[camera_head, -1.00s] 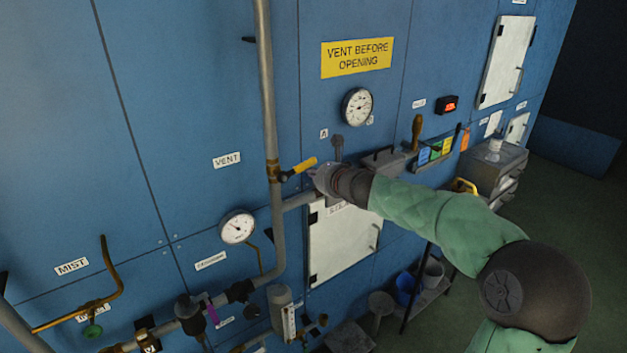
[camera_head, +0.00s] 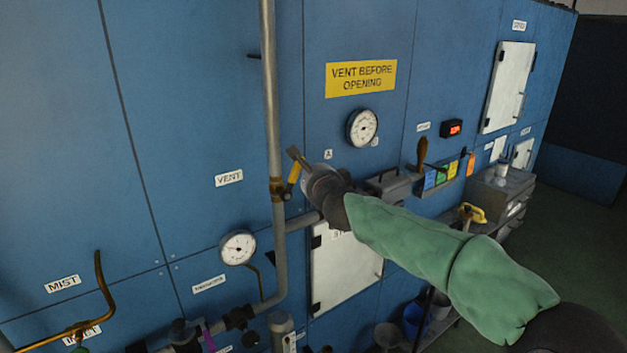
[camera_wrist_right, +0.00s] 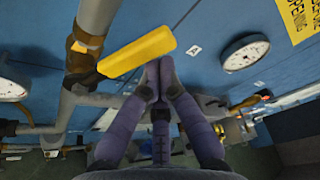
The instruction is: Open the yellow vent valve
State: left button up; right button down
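The yellow valve handle (camera_head: 293,174) sits on a brass valve body (camera_head: 277,188) on the vertical grey pipe. In the right wrist view the yellow handle (camera_wrist_right: 138,53) reaches from the brass valve (camera_wrist_right: 86,48) toward my fingers. There my right gripper (camera_wrist_right: 160,66) has its fingertips together, beside and just below the handle's end, with nothing seen between them. Whether they touch the handle is unclear. My left gripper is not in view.
A VENT label (camera_head: 229,178) is left of the pipe. A pressure gauge (camera_head: 362,127) hangs below the yellow VENT BEFORE OPENING sign (camera_head: 360,78). Another gauge (camera_head: 238,248) is lower left. A white panel door (camera_head: 345,270) lies below my arm.

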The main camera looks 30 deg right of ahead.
aim_at(296, 165)
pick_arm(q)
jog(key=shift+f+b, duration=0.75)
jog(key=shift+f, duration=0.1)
pick_arm(e)
jog(key=shift+s+a+r+n+t+h, duration=0.15)
jog(key=shift+a+r+n+t, duration=0.25)
jog(key=shift+a+n, duration=0.55)
jog(key=shift+w+a+r+n+t+h, duration=0.1)
jog(key=shift+a+r+n+t+h, duration=0.4)
jog(key=shift+n, duration=0.75)
jog(key=shift+a+f+y, duration=0.1)
jog(key=shift+a+y, duration=0.05)
jog(key=shift+y, duration=0.1)
